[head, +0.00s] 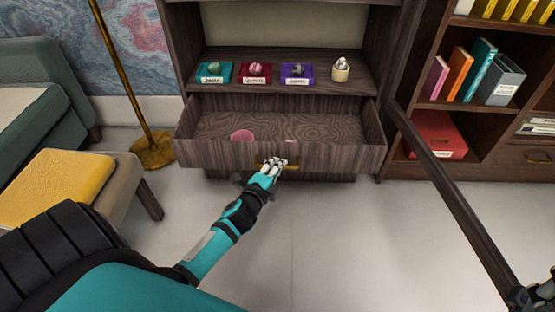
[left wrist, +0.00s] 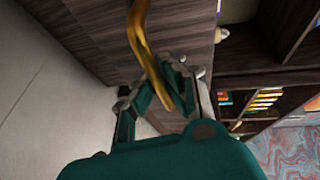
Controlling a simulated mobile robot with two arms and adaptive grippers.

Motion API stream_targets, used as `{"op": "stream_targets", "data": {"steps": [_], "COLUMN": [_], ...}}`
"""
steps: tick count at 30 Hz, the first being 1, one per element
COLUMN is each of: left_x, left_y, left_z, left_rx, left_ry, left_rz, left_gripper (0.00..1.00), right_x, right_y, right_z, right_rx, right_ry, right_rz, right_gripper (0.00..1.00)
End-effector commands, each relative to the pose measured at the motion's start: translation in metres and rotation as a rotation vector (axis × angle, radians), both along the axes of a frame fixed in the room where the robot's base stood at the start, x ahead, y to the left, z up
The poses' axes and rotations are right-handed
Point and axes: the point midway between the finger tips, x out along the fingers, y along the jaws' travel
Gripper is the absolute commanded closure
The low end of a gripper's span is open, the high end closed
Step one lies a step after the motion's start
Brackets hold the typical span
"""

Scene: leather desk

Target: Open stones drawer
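The wooden drawer (head: 228,154) is pulled out under the cabinet's shelf in the head view, its inside showing. A pink round piece (head: 242,135) lies in it, with another small pink bit near the front. A golden handle (head: 289,167) is on the drawer front; it also shows in the left wrist view (left wrist: 139,35). My left gripper (head: 272,165) is at this handle, its fingers (left wrist: 180,64) closed around it. A dark and teal part of my right arm shows in the bottom right corner; its fingers cannot be made out.
Labelled stones (head: 214,71) and a small pot (head: 340,70) stand on the shelf above. A dark brown bar (head: 450,185) slants across the right. A bookcase (head: 480,165) is at right, a yellow-topped stool (head: 55,187) and brass lamp base (head: 153,152) at left. The floor in front is clear.

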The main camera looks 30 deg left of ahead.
Motion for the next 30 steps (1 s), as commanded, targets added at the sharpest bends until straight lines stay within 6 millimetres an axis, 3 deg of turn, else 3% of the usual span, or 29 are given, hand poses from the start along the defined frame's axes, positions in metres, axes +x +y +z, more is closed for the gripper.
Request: {"op": "stream_targets", "data": {"steps": [9, 17, 25, 30], "left_x": [-0.001, -0.001, -0.002, -0.02], "left_y": [0.0, 0.0, 0.0, -0.004], "left_z": [-0.003, -0.002, -0.001, 0.002], "left_rx": [0.003, 0.002, 0.001, 0.0], "left_ry": [0.007, 0.003, 0.002, 0.003], "left_rz": [0.001, 0.0, 0.0, -0.001], "left_gripper": [1.0, 0.66, 0.66, 0.66], "right_x": [0.0, 0.0, 0.0, 0.0], "right_y": [0.0, 0.0, -0.001, 0.0], "right_z": [0.0, 0.0, 0.001, 0.001], "right_rx": [0.0, 0.0, 0.001, 0.001], "right_ry": [0.0, 0.0, -0.005, -0.003], "right_rz": [0.0, 0.0, -0.001, -0.001], "right_gripper": [0.6, 0.6, 0.6, 0.6]}}
